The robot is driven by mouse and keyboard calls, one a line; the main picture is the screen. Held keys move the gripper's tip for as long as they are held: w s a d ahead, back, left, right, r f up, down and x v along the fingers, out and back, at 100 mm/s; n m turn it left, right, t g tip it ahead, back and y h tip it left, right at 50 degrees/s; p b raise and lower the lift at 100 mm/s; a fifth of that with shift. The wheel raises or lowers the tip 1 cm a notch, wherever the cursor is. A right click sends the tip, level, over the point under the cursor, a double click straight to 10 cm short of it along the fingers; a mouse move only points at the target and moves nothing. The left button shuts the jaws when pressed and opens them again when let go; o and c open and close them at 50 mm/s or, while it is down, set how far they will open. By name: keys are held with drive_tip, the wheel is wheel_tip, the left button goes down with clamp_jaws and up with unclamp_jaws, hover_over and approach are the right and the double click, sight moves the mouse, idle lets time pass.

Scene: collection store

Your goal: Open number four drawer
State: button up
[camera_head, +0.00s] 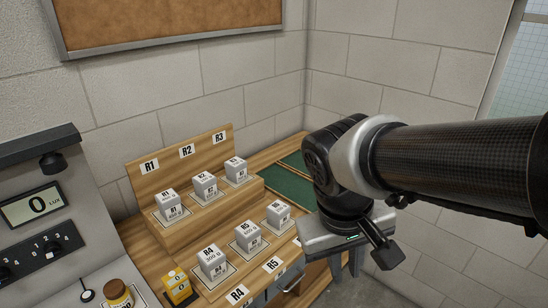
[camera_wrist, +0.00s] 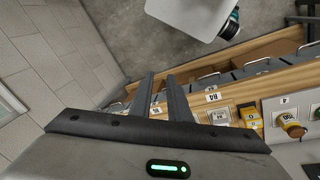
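Under the wooden bench, grey drawer fronts (camera_head: 284,283) show in the head view, one with a bar handle. My arm and the frame edge hide parts of the row. In the wrist view, a row of grey drawer fronts (camera_wrist: 250,68) runs along the bench's wooden edge. I cannot read a number four on any drawer front. My gripper (camera_head: 388,252) hangs beside the bench's right end in the head view. In the wrist view, its two dark fingers (camera_wrist: 162,76) stand apart with nothing held between them.
Labelled weight blocks (camera_head: 211,262) stand on the bench and its raised step (camera_head: 208,214). A lux meter panel (camera_head: 38,205) is at left. Open floor (camera_wrist: 110,40) lies beside the bench.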

drive_tip(key=s+a+f+n+t+h+b, duration=0.15)
drive_tip(key=a+f+n+t+b, duration=0.35)
drive_tip(key=a+f, duration=0.6)
drive_tip(key=s+a+f+n+t+h+b, duration=0.1)
drive_tip(key=s+a+f+n+t+b, duration=0.35)
drive_tip(key=f, duration=1.15)
drive_tip(key=a+f+n+t+h+b, duration=0.1)
drive_tip(key=a+f+n+t+b, duration=0.2)
drive_tip(key=a+f+n, duration=0.8)
drive_tip(key=w+d+f+m, duration=0.1)
drive_tip(key=w+d, duration=0.1)
drive_tip(key=w, duration=0.3)
drive_tip(key=w+d+f+m, duration=0.1)
drive_tip(key=w+d+f, duration=0.1)
drive_tip(key=w, duration=0.3)
drive_tip(key=w+d+f+m, duration=0.1)
drive_tip(key=w+d+f, duration=0.1)
drive_tip(key=w, duration=0.3)
drive_tip(key=shift+w+d+f+b, duration=0.25)
drive_tip(key=shift+w+d+b, duration=0.1)
drive_tip(key=shift+d, duration=0.05)
clamp_jaws()
